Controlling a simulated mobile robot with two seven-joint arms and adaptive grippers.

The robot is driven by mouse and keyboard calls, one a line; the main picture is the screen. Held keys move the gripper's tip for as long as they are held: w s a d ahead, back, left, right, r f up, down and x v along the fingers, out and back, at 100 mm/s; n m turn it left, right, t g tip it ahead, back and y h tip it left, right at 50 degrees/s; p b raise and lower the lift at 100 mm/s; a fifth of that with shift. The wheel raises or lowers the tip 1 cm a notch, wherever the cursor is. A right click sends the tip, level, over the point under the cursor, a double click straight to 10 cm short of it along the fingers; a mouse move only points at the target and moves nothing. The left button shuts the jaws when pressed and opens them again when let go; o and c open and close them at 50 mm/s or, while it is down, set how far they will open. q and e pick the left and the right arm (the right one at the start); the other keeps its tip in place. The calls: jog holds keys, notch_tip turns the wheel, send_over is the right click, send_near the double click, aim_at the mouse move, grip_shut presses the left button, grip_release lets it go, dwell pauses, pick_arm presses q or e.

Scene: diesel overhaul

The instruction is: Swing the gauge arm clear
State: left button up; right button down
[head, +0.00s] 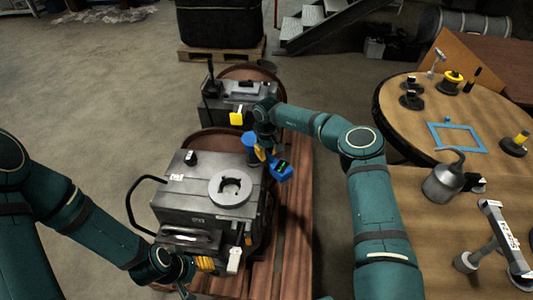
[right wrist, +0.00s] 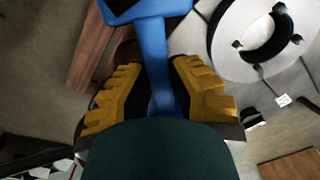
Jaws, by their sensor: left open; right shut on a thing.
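The blue gauge arm (head: 283,173) has a boxy head with a dark face. It hangs at the right edge of the grey engine block (head: 190,206), beside the round ring (head: 231,187) on its top. In the right wrist view the blue bar (right wrist: 158,62) of the arm runs between the yellow fingers. My right gripper (head: 262,153) is shut on that bar. My left gripper (head: 205,264) is open low at the front of the block, near a white tab (head: 234,260). Whether it touches the block I cannot tell.
A second grey machine (head: 240,97) with a yellow tag stands behind the block. Open floor lies to the left.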

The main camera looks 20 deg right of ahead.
aim_at(267, 153)
jog(key=c, duration=0.9)
grip_release()
jog(key=shift+f, duration=0.15)
jog(key=shift+o, duration=0.2)
notch_tip(267, 153, up, 12)
